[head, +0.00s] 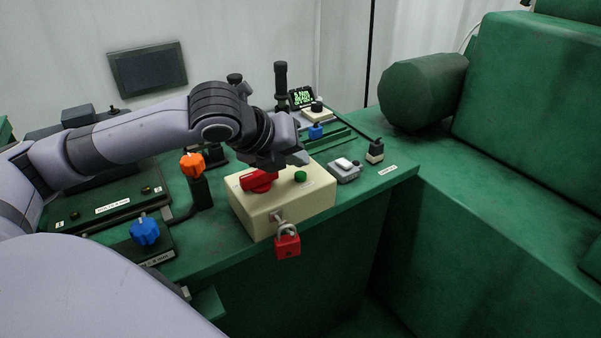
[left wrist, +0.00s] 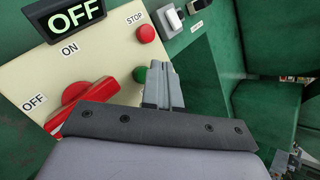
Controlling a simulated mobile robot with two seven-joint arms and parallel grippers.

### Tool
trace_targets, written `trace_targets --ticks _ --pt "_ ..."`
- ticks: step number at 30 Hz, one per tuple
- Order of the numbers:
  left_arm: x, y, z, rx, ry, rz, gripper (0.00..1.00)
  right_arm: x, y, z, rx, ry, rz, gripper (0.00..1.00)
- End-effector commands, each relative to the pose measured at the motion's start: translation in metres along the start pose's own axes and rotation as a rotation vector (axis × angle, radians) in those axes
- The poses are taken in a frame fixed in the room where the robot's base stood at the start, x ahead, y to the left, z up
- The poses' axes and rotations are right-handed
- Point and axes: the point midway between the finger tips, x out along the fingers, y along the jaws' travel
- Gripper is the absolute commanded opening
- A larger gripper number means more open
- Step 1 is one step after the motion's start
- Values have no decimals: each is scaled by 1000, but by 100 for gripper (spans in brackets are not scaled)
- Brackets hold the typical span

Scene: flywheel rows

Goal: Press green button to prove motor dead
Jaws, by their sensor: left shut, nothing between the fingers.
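The green button (head: 301,176) sits on top of the cream control box (head: 262,215). In the left wrist view the green button (left wrist: 140,74) shows right beside my shut fingertips, partly covered by them; I cannot tell whether they touch. My left gripper (head: 298,158) is shut and empty, just above the box. A lit display (left wrist: 76,18) reads OFF. A red stop button (left wrist: 146,33) is near it. My right gripper is out of view.
A red padlock (head: 287,241) hangs on the box's front. An orange knob (head: 193,165) and a blue knob (head: 145,231) stand to the left. A small grey device (head: 345,170) is right of the box. A green motor-like cylinder (head: 422,91) is at the right.

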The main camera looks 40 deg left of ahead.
Motion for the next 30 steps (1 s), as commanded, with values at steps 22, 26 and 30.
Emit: trace_targets --ticks 22,26,30 --pt "0 0 0 0 1 0 0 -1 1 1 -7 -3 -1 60" --pt "3 2 -2 0 1 2 0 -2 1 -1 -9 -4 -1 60" --pt "6 4 -4 0 1 1 0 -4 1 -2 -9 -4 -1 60"
